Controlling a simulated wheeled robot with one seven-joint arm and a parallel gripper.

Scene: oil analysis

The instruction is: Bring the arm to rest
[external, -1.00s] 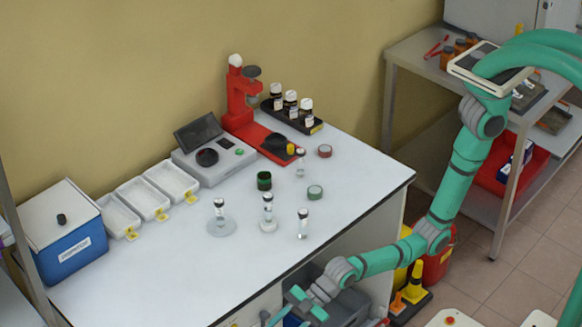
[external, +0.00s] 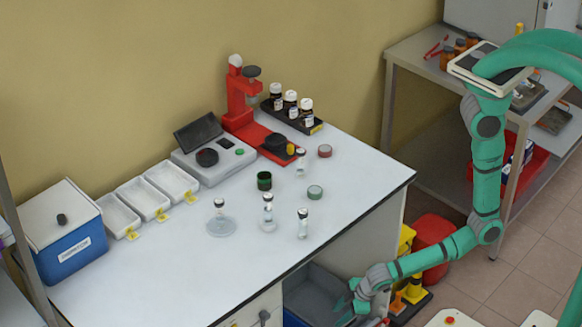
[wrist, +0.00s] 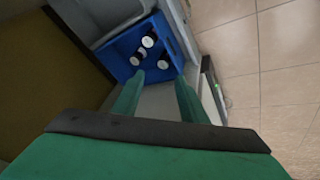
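My gripper (external: 352,302) hangs low in front of the table, beside the grey bin under it, with my arm bent down from the right. In the wrist view my gripper (wrist: 160,82) shows two green fingers apart with nothing between them. Beyond the fingertips is a blue crate (wrist: 118,62) with a few white-capped dark bottles (wrist: 148,42) inside.
The white table (external: 330,240) holds several vials, a red press (external: 238,105), a scale (external: 215,160), white trays (external: 158,195) and a blue cooler box (external: 65,250). A grey bin (external: 318,295) sits below. Yellow and red containers (external: 432,240) stand near my forearm.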

